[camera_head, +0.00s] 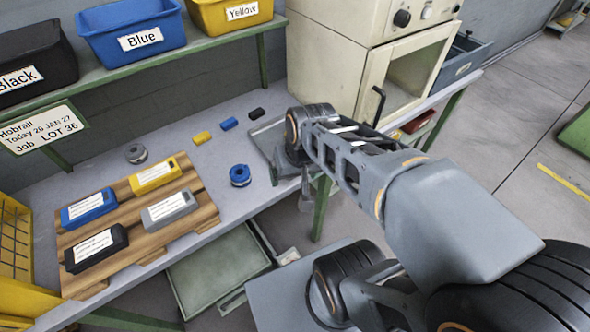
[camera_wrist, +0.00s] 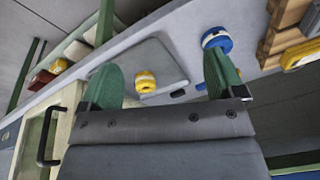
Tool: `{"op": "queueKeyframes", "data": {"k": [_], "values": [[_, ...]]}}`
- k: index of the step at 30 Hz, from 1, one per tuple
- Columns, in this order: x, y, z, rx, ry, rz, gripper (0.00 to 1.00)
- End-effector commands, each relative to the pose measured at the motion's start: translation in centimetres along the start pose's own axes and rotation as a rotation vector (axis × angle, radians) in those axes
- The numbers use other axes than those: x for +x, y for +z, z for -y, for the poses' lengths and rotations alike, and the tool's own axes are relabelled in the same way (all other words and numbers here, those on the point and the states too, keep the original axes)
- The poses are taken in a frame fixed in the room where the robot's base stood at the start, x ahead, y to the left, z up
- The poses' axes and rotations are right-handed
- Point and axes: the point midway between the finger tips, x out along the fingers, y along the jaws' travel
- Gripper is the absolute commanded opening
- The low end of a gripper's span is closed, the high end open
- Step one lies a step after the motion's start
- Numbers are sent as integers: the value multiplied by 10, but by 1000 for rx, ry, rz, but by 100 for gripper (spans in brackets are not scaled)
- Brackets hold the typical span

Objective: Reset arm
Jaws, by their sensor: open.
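My gripper (camera_wrist: 160,65) shows in the wrist view with its two green fingers spread apart and nothing held between them. A yellow spool (camera_wrist: 146,82) appears between the fingers, on or over a grey tray (camera_wrist: 158,62) on the bench. I cannot tell its distance from the fingers. In the head view my arm reaches over the bench's right part, beside the same tray (camera_head: 263,137), and hides the yellow spool. The gripper's fingers are not clear there. A blue spool (camera_head: 240,175) stands on the bench, left of my arm; it also shows in the wrist view (camera_wrist: 216,40).
A wooden board (camera_head: 200,206) holds yellow, blue, grey and black labelled boxes. A grey spool (camera_head: 136,153) and small yellow, blue and black blocks lie behind. Labelled bins stand on the shelf (camera_head: 110,75).

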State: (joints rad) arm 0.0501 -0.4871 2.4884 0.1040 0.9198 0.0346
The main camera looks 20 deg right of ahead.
Motion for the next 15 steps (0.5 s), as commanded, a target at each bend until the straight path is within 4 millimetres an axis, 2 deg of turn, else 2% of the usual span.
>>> {"op": "queueKeyframes", "data": {"k": [4, 15], "values": [[-8, 1, 1, -135, 52, -53, 88], [-12, 0, 1, -152, 61, -61, 88]]}}
